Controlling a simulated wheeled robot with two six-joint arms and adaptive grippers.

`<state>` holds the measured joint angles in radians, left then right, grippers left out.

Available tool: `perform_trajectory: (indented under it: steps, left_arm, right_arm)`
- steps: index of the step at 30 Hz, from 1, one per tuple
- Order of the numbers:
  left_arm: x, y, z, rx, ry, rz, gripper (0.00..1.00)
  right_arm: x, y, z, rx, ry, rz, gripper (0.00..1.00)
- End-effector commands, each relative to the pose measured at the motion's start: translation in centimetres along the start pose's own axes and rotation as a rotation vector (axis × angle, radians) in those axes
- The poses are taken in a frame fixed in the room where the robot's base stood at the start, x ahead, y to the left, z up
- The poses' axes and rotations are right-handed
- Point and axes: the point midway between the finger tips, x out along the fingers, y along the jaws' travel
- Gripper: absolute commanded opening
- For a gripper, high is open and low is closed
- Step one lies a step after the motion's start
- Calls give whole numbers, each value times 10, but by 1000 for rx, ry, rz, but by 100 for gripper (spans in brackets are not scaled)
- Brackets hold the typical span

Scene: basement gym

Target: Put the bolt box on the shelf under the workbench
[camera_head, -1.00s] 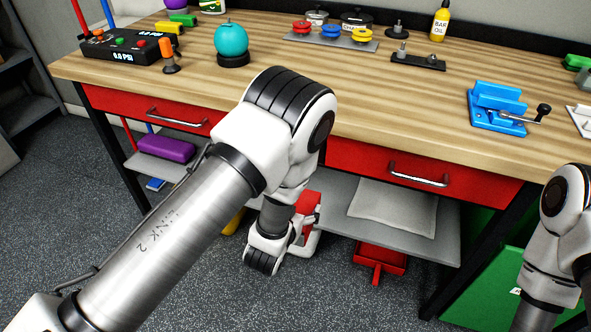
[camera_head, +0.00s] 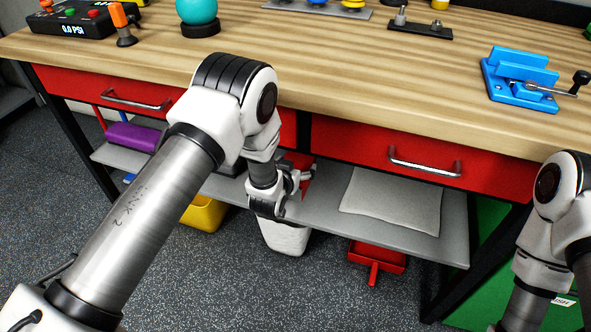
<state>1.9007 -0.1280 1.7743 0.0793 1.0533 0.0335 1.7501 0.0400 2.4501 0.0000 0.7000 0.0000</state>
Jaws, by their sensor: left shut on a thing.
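A small red box (camera_head: 300,160), which I take to be the bolt box, is at my left gripper (camera_head: 297,182), just under the workbench's (camera_head: 350,105) front edge. The left gripper is shut on it, and the gripper and wrist hide much of the box. The grey shelf (camera_head: 325,212) runs under the workbench drawers. The box appears at the shelf's height or a little above it; I cannot tell whether it touches the shelf. My right arm shows at the right edge, but its gripper is out of the picture.
On the shelf lie a pale folded cloth or sack (camera_head: 395,203) on the right and a purple case (camera_head: 133,137) on the left. A yellow bin (camera_head: 203,214), a white bin (camera_head: 285,238) and a red object (camera_head: 376,257) are below. Red drawers with handles hang above.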

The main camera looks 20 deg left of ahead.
Motion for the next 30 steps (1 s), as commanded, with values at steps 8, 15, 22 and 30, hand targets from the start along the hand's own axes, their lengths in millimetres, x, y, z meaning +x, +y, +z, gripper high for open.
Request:
perform_trajectory:
  steps: [8,15,22,30]
  left_arm:
    - [34,-11,-4,0,0,0,47]
    - [46,-11,24,0,0,0,47]
    - [45,-10,25,0,0,0,47]
    - [46,-10,26,0,-1,0,100]
  right_arm:
    - [12,0,0,0,0,0,100]
    - [25,0,0,0,0,0,100]
    - [24,0,0,0,0,0,100]
    - [25,0,0,0,0,0,100]
